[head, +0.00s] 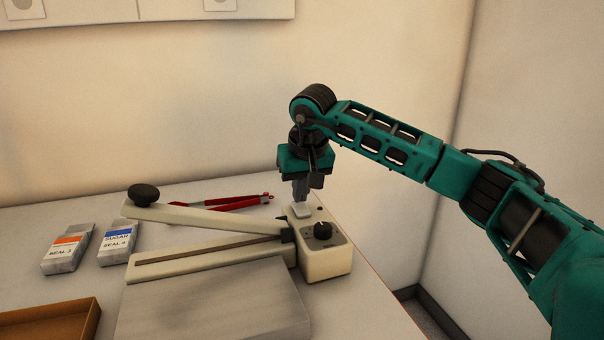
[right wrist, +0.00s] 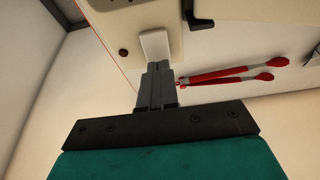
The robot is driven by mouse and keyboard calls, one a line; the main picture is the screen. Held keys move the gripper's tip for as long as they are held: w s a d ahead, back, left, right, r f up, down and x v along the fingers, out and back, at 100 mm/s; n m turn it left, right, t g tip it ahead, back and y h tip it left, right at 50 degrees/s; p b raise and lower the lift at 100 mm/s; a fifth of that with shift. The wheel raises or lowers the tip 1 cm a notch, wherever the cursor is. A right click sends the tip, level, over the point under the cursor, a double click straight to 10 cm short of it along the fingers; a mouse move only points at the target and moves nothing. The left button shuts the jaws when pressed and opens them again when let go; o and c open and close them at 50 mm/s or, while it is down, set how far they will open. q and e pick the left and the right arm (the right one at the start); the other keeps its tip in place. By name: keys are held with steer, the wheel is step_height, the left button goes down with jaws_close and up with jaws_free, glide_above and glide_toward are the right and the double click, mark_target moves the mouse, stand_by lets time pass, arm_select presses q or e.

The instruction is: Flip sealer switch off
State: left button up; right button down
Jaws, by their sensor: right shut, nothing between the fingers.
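The cream sealer (head: 325,262) stands on the table with its long arm (head: 205,218) raised at a slant and a black knob at the arm's far end. A black dial (head: 322,231) is on top of its control box. The pale rocker switch (head: 301,210) is behind the dial; it also shows in the right wrist view (right wrist: 155,44). My right gripper (head: 301,201) is shut and empty, pointing down, with its fingertips at the switch. In the right wrist view the fingertips (right wrist: 158,66) overlap the switch's edge; I cannot tell whether they touch. My left gripper is not in view.
Red-handled tongs (head: 235,202) lie behind the sealer, close to my right gripper. Two labelled packets, one orange (head: 68,248) and one blue (head: 118,245), lie left. A brown tray (head: 85,322) is at front left. A grey plate (head: 215,305) lies before the sealer.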

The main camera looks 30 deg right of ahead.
steer(key=shift+f, duration=0.35)
steer(key=shift+w+f, duration=0.1)
steer(key=shift+f, duration=0.15)
stand_by(0.3)
steer(key=shift+s+a, duration=0.2)
steer(key=shift+s, duration=0.65)
